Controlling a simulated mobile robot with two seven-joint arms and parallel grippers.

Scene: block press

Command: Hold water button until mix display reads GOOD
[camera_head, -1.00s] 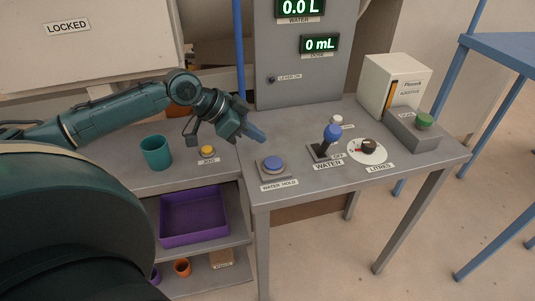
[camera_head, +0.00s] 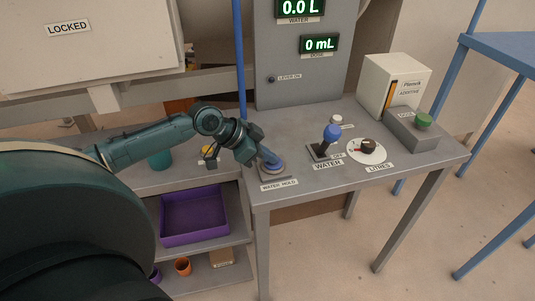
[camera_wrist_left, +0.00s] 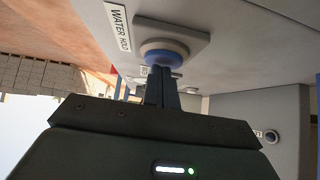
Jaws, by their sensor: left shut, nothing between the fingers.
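The blue water hold button (camera_head: 271,166) sits on a grey base at the near left corner of the grey table, with a "WATER HOLD" label in front. My left gripper (camera_head: 270,158) is shut and empty, its fingertips at the top of the button. In the left wrist view the button (camera_wrist_left: 164,51) is right at the tips of the closed fingers (camera_wrist_left: 161,72); I cannot tell whether it is pressed down. The water display (camera_head: 299,8) reads 0.0 L and the dose display (camera_head: 319,43) reads 0 mL. No display reading GOOD shows. My right gripper is not in view.
A blue-knobbed water lever (camera_head: 332,134) and a litres dial (camera_head: 367,150) stand right of the button. A green button (camera_head: 424,120) on a grey box and a white additive dispenser (camera_head: 395,83) are farther right. A teal cup (camera_head: 160,160) is partly behind my arm.

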